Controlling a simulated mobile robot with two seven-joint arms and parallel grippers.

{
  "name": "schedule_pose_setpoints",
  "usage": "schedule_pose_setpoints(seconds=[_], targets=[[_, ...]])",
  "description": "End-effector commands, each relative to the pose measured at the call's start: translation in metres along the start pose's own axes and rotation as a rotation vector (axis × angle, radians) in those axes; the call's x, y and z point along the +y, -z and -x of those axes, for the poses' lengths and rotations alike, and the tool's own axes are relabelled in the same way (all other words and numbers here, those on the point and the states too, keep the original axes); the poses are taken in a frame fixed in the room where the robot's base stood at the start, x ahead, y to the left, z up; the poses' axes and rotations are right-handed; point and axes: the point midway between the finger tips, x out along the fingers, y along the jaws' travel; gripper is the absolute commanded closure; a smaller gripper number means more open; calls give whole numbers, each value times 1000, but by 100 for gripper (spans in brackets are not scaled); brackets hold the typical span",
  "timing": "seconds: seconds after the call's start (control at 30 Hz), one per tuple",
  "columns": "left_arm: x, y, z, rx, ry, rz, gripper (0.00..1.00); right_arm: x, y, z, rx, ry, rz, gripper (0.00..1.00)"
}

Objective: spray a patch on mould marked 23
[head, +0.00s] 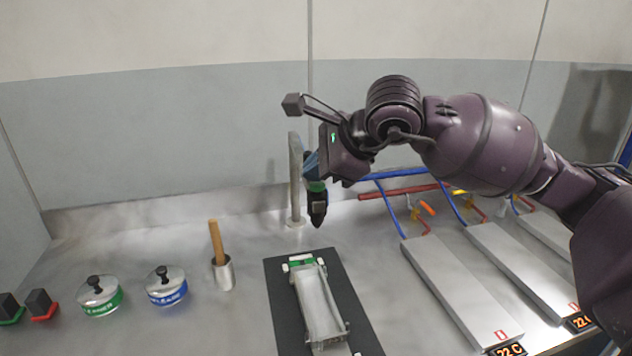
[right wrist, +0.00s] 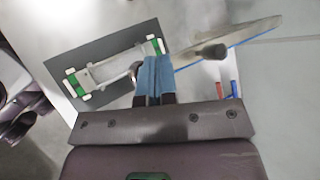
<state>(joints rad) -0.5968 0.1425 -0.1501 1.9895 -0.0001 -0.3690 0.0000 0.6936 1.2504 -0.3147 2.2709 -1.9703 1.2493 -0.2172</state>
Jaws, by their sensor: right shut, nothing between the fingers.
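Several long grey slabs, possibly the moulds (head: 450,280), lie at the right in the head view. Orange displays (head: 510,350) at two near ends read about 22; no 23 is legible. A black nozzle-like piece with a green band (head: 317,205) is by a grey post (head: 295,180); whether it is the sprayer is unclear. A dark cylinder (right wrist: 210,52) shows beside my fingers in the right wrist view. My right gripper (head: 311,163) is just above the nozzle-like piece. Its blue fingers (right wrist: 155,80) are shut and empty. My left gripper is out of view.
A pale, narrow frame (head: 320,305) lies on a dark mat (head: 280,300) in front of the post. A green-banded pot (head: 100,298), a blue-banded pot (head: 167,288) and a cup with a wooden handle (head: 223,273) stand left. Red and blue pipes (head: 395,192) run behind the slabs.

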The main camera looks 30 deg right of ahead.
Motion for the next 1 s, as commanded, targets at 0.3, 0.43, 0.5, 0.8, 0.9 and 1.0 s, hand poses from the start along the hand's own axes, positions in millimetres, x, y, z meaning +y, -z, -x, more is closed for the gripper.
schedule_pose_setpoints(seconds=[0.3, 0.43, 0.5, 0.8, 0.9, 1.0], targets=[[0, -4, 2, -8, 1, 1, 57, 0, 0, -1, 0, -1, 0, 100], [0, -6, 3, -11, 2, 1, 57, 1, 1, -1, 0, 0, 0, 100], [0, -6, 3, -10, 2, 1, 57, 1, 0, -1, 0, 0, 0, 100], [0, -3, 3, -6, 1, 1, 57, -4, -4, 6, 1, 1, 0, 100], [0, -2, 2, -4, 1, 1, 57, -5, -4, 6, 1, 0, 0, 100], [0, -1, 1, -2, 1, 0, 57, -5, -4, 6, 1, 0, 0, 100]])
